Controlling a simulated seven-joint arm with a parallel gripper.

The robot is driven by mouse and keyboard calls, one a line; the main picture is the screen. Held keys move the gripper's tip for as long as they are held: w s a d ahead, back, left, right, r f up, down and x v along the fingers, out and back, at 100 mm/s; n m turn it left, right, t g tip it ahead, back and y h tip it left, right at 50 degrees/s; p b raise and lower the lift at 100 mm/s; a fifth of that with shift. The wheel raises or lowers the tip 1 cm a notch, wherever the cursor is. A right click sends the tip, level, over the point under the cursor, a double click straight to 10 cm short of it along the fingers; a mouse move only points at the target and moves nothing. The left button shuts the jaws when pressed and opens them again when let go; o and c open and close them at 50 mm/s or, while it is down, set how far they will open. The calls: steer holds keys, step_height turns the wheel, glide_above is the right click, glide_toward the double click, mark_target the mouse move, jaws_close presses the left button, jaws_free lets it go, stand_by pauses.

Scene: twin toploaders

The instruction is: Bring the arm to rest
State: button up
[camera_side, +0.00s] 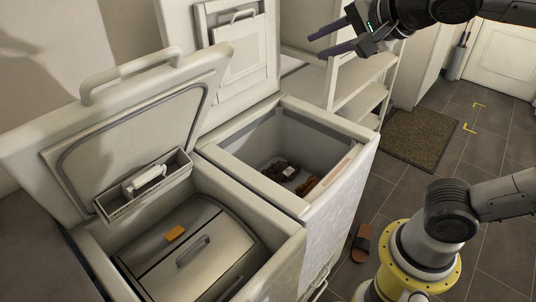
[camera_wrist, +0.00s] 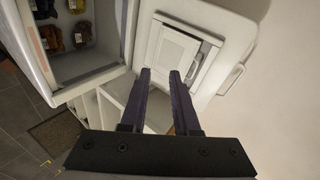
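My gripper (camera_side: 318,45) is raised at the top of the side view, high above the floor and to the right of the open lid of the right toploader. Its two dark purple fingers point left. In the wrist view my gripper (camera_wrist: 160,74) has its fingers apart with nothing between them, so it is open and empty. The right toploader (camera_side: 340,175) has its lid (camera_side: 262,70) up, and several brown items (camera_side: 285,171) lie inside. The left toploader (camera_side: 280,250) also has its lid (camera_side: 75,130) up, with a grey metal drum cover (camera_side: 190,250) inside.
A small orange piece (camera_side: 175,233) lies on the grey cover. White shelving (camera_side: 360,85) stands behind the right toploader, below my gripper. A brown mat (camera_side: 420,138) and a sandal (camera_side: 361,243) lie on the tiled floor. The air around the fingers looks clear.

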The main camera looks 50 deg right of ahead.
steer(key=s+f+n+g+y, duration=0.2)
steer(key=s+f+n+g, duration=0.3)
steer(key=s+f+n, duration=0.8)
steer(key=shift+s+f+n+g, duration=0.25)
steer(key=shift+f+n, duration=0.75)
steer(key=shift+n, duration=1.1)
steer(key=shift+d, duration=0.1)
